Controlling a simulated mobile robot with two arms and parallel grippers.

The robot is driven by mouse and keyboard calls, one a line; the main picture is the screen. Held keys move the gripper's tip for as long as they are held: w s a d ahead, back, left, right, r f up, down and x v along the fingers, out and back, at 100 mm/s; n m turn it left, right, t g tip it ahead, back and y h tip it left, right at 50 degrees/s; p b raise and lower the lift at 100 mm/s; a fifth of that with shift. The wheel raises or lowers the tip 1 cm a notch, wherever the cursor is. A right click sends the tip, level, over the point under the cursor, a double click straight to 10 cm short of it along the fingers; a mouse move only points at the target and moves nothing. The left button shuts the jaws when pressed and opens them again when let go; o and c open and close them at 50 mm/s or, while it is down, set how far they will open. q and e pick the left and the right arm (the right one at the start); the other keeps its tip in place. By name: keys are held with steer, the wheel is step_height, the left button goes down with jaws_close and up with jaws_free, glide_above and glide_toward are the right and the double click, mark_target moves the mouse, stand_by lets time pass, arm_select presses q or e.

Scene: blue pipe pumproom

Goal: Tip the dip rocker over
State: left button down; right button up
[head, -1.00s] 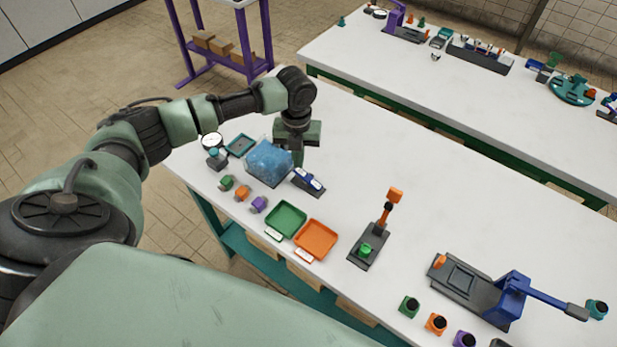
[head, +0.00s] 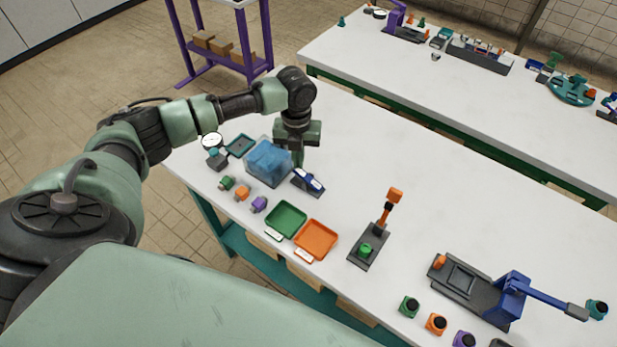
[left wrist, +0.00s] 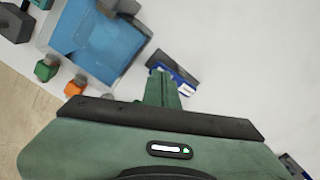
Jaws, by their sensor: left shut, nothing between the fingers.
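The dip rocker (head: 309,181), which I take to be the small dark base with a blue and white top, stands just right of a clear tank (head: 268,162) with blue contents. It also shows in the left wrist view (left wrist: 183,82), partly hidden by my fingers. My left gripper (head: 298,162) points down at the rocker's far end, shut and empty. In the left wrist view my left gripper (left wrist: 163,76) overlaps the rocker's left end; I cannot tell whether they touch. My right gripper is not in view.
A green tray (head: 286,219) and an orange tray (head: 316,240) lie nearer the front edge. Small green, orange and purple pieces (head: 242,192) stand before the tank. An orange-handled lever (head: 383,217) and a blue press (head: 512,297) stand to the right. The tabletop behind is clear.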

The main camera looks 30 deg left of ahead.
mark_target(298, 172)
arm_select(q)
steer(key=shift+f, duration=0.15)
stand_by(0.3)
steer(key=shift+f+b, duration=0.8)
steer(key=shift+f, duration=0.65)
steer(key=shift+s, duration=0.1)
steer(key=shift+s+f, duration=0.1)
steer(key=shift+f, duration=0.1)
steer(key=shift+d+p, duration=0.1)
steer(key=shift+p, duration=0.2)
step_height(298, 172, up, 9)
steer(key=p, duration=0.8)
steer(key=shift+f, duration=0.1)
steer(key=shift+w, duration=0.2)
